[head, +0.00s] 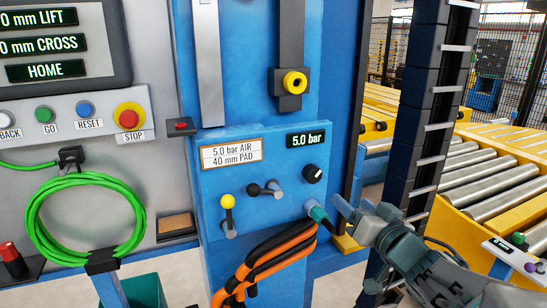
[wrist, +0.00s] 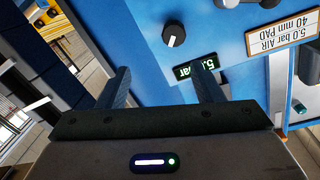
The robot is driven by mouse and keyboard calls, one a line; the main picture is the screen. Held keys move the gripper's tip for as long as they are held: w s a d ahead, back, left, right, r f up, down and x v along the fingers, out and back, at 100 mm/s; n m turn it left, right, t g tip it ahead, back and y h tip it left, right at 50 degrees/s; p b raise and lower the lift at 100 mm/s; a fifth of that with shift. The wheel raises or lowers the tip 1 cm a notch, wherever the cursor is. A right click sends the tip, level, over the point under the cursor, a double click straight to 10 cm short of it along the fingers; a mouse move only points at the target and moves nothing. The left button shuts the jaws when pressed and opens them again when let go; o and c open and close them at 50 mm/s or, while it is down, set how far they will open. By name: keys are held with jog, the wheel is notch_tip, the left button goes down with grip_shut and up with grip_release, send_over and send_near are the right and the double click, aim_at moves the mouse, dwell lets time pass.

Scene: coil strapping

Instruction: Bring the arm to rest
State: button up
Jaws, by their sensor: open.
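My gripper (head: 344,216) is in front of the lower right edge of the blue control panel (head: 265,165), with my arm coming in from the lower right. In the wrist view my gripper (wrist: 163,82) shows two dark fingers spread apart with nothing between them. The panel appears upside down there, with the black knob (wrist: 173,36) and the lit pressure display (wrist: 197,66) beyond the fingers. In the head view a teal fitting (head: 317,211) sits just left of my fingers. I cannot tell whether they touch it.
Orange and black hoses (head: 265,258) loop below the panel. A yellow-tipped lever (head: 228,213) stands on it. A dark post (head: 425,110) rises close to my arm. A green cable coil (head: 86,220) hangs left. Roller conveyors (head: 490,180) lie behind on the right.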

jog(key=s+d+f+m+g+h, duration=0.25)
jog(key=d+f+g+h, duration=0.2)
jog(key=f+h, duration=0.25)
jog(key=s+a+f+n+g+y, duration=0.1)
jog(key=s+a+f+n+g, duration=0.1)
jog(key=s+a+f+g, duration=0.1)
jog(key=s+a+f+n+g+y, duration=0.1)
jog(key=s+a+f+n+g, duration=0.1)
jog(key=s+a+g, duration=0.4)
jog(key=s+a+f, duration=0.1)
jog(key=s, duration=0.3)
jog(key=shift+s+f+y, duration=0.15)
jog(key=shift+f+y, duration=0.25)
